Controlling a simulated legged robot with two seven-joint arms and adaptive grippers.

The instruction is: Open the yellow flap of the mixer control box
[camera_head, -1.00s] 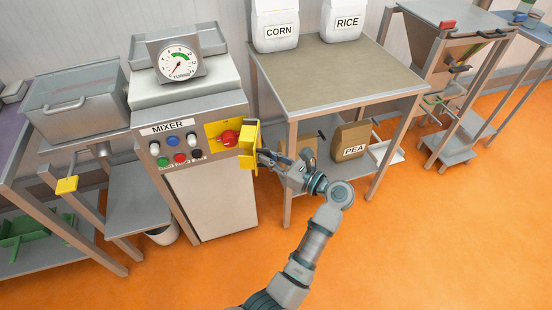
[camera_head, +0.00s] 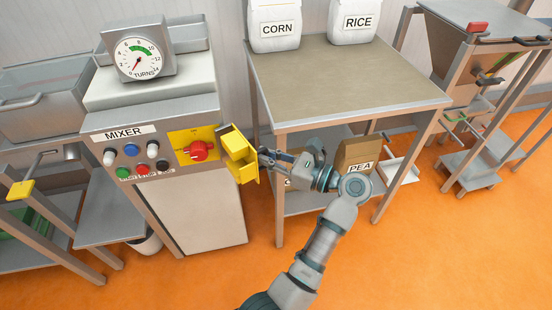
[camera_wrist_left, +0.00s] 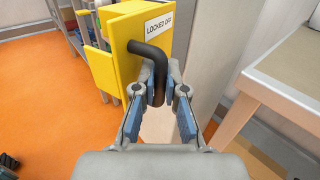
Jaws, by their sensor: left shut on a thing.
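The mixer control box (camera_head: 150,142) has buttons, a MIXER label and a yellow recess. Its yellow flap (camera_head: 238,150) stands swung out to the right. A red knob (camera_head: 199,151) shows uncovered in the recess. My right gripper is not in view.
A table (camera_head: 350,85) with CORN (camera_head: 275,28) and RICE (camera_head: 357,22) bags stands right of the mixer, close to my left arm. A PEA bag (camera_head: 357,155) is on its lower shelf. A dial gauge (camera_head: 138,58) sits on top. Orange floor (camera_head: 420,250) is open in front.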

